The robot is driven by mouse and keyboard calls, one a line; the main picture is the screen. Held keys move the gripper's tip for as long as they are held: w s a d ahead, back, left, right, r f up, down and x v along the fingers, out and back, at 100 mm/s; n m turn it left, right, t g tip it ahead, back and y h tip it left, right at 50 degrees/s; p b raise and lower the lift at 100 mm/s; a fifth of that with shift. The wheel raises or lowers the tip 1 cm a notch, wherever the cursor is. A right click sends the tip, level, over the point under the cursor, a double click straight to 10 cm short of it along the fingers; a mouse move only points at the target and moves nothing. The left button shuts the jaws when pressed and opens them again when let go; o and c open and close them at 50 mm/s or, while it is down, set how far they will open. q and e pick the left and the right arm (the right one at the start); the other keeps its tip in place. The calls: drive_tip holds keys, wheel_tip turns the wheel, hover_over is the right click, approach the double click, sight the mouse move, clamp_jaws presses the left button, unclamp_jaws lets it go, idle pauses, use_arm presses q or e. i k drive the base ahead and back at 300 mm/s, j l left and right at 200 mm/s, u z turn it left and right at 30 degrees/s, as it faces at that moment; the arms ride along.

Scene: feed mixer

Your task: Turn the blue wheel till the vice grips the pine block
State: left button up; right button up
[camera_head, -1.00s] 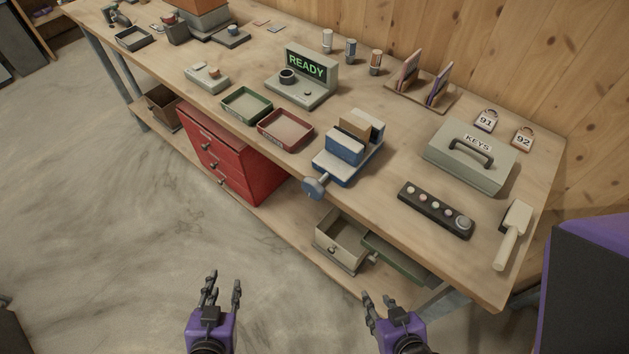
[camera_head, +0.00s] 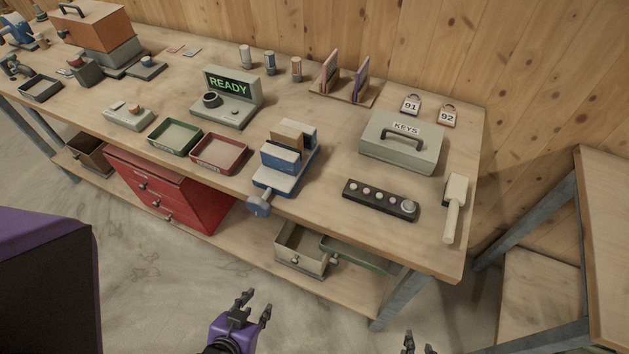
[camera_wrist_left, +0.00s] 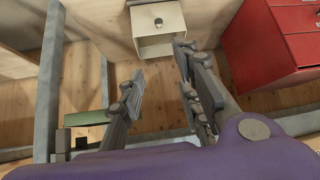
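The blue vice (camera_head: 280,172) stands at the front edge of the bench. Its blue wheel (camera_head: 259,204) sticks out past the edge toward me. The pine block (camera_head: 291,134) sits between the blue front jaw and the rear jaw; I cannot tell whether the jaws touch it. My left gripper (camera_head: 254,304) is open and empty, low in front of the bench and below the wheel. It also shows in the left wrist view (camera_wrist_left: 160,80) with its fingers apart. My right gripper (camera_head: 419,344) shows only as fingertips at the bottom edge, apart and empty.
A red drawer cabinet (camera_head: 170,187) and an open cream drawer (camera_head: 303,250) are under the bench. A red tray (camera_head: 219,166) lies left of the vice, a dark button strip (camera_head: 379,199) right of it. A grey KEYS box (camera_head: 402,157) stands behind the strip. Floor in front is clear.

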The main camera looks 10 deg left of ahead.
sight(258, 206)
drive_tip(key=j+z, duration=0.55)
drive_tip(key=z, duration=0.2)
drive_tip(key=j+z, duration=0.25)
drive_tip(key=z, duration=0.15)
drive_tip(key=k+j+z, duration=0.55)
drive_tip(key=j+z, duration=0.2)
drive_tip(key=k+j+z, duration=0.2)
drive_tip(key=k+j, duration=0.6)
drive_tip(key=j, duration=0.1)
